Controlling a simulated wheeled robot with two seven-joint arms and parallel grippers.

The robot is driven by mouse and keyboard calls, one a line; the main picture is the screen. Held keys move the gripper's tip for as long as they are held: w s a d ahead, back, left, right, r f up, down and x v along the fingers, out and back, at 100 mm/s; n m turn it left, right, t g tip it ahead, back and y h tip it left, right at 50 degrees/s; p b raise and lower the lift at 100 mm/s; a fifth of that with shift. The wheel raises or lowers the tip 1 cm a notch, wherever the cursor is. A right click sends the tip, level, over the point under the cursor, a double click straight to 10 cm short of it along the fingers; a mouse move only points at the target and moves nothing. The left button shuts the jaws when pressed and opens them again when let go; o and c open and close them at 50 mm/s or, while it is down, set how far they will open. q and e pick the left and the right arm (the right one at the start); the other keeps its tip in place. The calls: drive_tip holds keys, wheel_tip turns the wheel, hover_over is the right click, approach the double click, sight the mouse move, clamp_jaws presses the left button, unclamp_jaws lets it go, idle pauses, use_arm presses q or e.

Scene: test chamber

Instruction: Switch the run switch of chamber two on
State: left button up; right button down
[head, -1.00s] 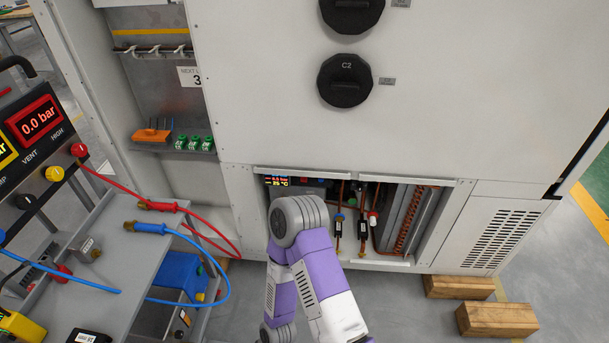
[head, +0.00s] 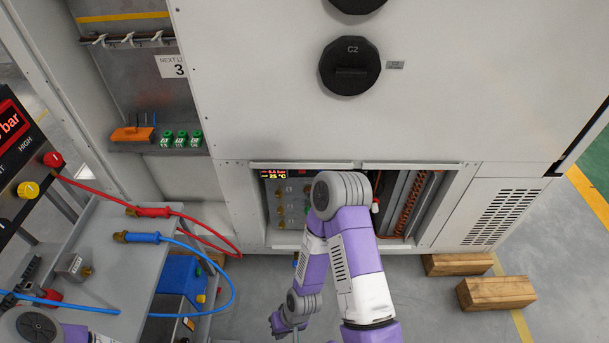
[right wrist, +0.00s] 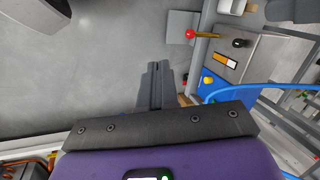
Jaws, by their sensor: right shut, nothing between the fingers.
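The white chamber cabinet carries a black round knob marked C2 (head: 350,66). Below it is an open recess with a small display (head: 274,174) whose lower line reads 25 °C. Under the display is a grey control panel (head: 285,205) with several small fittings; which one is the run switch I cannot tell. My right arm covers the middle of the recess. My right gripper hangs low in front of the cabinet, below the recess. Its fingers (right wrist: 158,72) are shut and empty in the right wrist view. Part of my left arm shows at the lower left; its gripper is out of view.
A grey bench (head: 140,268) at left holds a red hose (head: 150,211) and a blue hose (head: 142,237). A blue unit (head: 181,280) stands beside it. Wooden blocks (head: 496,292) lie on the floor at right. Copper pipes (head: 412,205) fill the recess's right side.

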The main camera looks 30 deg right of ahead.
use_arm(q)
drive_tip(key=o, duration=0.5)
drive_tip(key=shift+r+p, duration=0.4)
drive_tip(key=shift+r, duration=0.1)
drive_tip(key=shift+o, duration=0.9)
drive_tip(key=shift+r+p, duration=0.7)
drive_tip(key=shift+p, duration=0.05)
use_arm(e)
drive_tip(key=w+d+r+m+t+h, duration=0.15)
drive_tip(key=w+d+m+t, duration=0.25)
drive_tip(key=w, duration=0.5)
drive_tip(key=w+d+m+t+h, duration=0.2)
drive_tip(key=w+d+m+t, duration=0.25)
drive_tip(key=w, duration=0.35)
use_arm(q)
wheel_tip(320, 180, up, 2)
drive_tip(key=shift+r+p, duration=0.15)
drive_tip(key=shift+p, duration=1)
use_arm(e)
drive_tip(key=w+d+r+m+t+h, duration=0.6)
drive_tip(key=w+d+r+m+h, duration=0.3)
drive_tip(key=d+r+m, duration=0.3)
drive_tip(key=shift+w+d+r+m+h, duration=0.25)
drive_tip(key=shift+d+r+m+h, duration=0.25)
drive_tip(key=shift+d, duration=0.75)
drive_tip(key=shift+f, duration=0.1)
